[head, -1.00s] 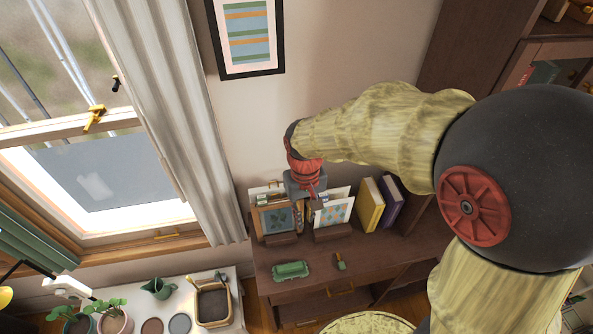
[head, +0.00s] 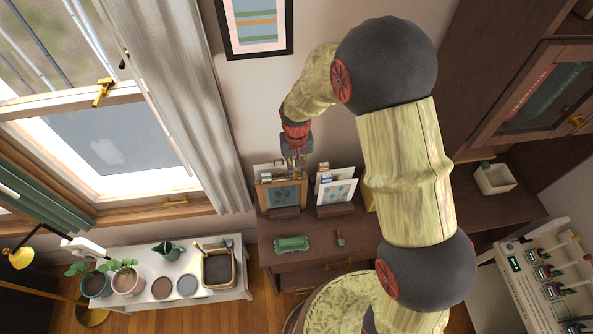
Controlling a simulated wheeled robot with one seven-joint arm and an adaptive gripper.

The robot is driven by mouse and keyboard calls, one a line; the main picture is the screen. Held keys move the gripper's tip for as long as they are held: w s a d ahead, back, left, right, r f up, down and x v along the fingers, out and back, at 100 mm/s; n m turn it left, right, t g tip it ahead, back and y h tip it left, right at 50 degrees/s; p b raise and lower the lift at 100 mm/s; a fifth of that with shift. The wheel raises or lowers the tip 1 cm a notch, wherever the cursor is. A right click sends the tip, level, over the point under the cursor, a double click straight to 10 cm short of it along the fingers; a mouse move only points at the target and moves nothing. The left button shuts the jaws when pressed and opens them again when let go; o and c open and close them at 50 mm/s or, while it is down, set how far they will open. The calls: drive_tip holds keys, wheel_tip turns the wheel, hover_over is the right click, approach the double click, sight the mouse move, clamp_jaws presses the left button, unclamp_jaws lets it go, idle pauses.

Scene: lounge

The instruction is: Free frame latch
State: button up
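A wooden picture frame (head: 283,196) with a blue-green picture stands in a dark holder on the brown sideboard (head: 318,244). My gripper (head: 298,164), below a red wrist, points down just above and behind the frame's top right edge. It is small and partly lost against the things behind it, so I cannot tell whether its fingers are open or shut, or whether they touch the frame. Small items show along the frame's top, but I cannot make out a latch among them.
A pale patterned card (head: 336,190) stands in a second holder right of the frame. A green tray (head: 292,243) and a small green tool (head: 340,239) lie in front. My arm hides much of the sideboard's right side. A white bench (head: 140,284) with pots stands left.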

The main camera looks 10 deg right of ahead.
drive_tip(key=shift+f, duration=0.85)
clamp_jaws()
drive_tip(key=shift+n, duration=0.4)
drive_tip(key=n+b, duration=0.1)
drive_tip(key=n, duration=0.1)
drive_tip(key=shift+d+n, duration=0.1)
drive_tip(key=shift+n, duration=0.3)
drive_tip(key=n, duration=0.3)
drive_tip(key=n+b, duration=0.1)
drive_tip(key=n, duration=0.2)
drive_tip(key=n+b, duration=0.1)
drive_tip(key=n, duration=0.2)
drive_tip(key=shift+w+d, duration=0.25)
drive_tip(key=n, duration=0.5)
drive_tip(key=shift+w+b, duration=0.15)
drive_tip(key=shift+b, duration=0.2)
drive_tip(key=shift+n, duration=0.3)
